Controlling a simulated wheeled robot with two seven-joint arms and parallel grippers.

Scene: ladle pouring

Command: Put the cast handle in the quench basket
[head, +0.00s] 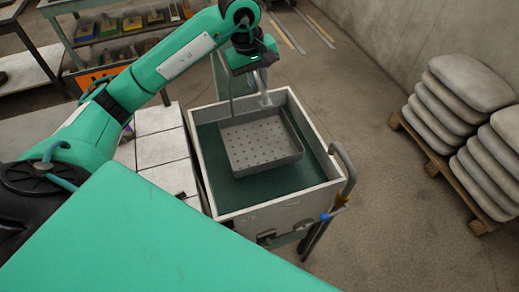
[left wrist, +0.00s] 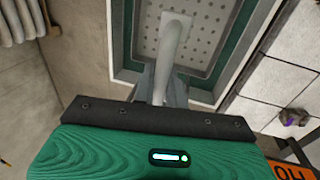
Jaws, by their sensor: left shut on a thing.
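The quench basket, a grey perforated tray (head: 262,145), sits in a pale square tank (head: 201,165) with dark green liquid. My left gripper (head: 258,76) is above the far side of the basket, pointing down. It is shut on the cast handle, a pale grey curved piece (head: 264,90). In the left wrist view the handle (left wrist: 174,42) reaches out from the jaws over the basket's holed floor (left wrist: 202,40). The gripper partly hides its held end. I cannot tell whether the handle touches the basket. My right gripper is not in view.
Pale square tiles (head: 160,148) cover the surface left of the tank. A bent grey rail (head: 348,165) stands at the tank's right. Stacked grey sacks (head: 455,95) lie on a pallet at right. A shelf with bins (head: 120,50) is at back left. Floor between is clear.

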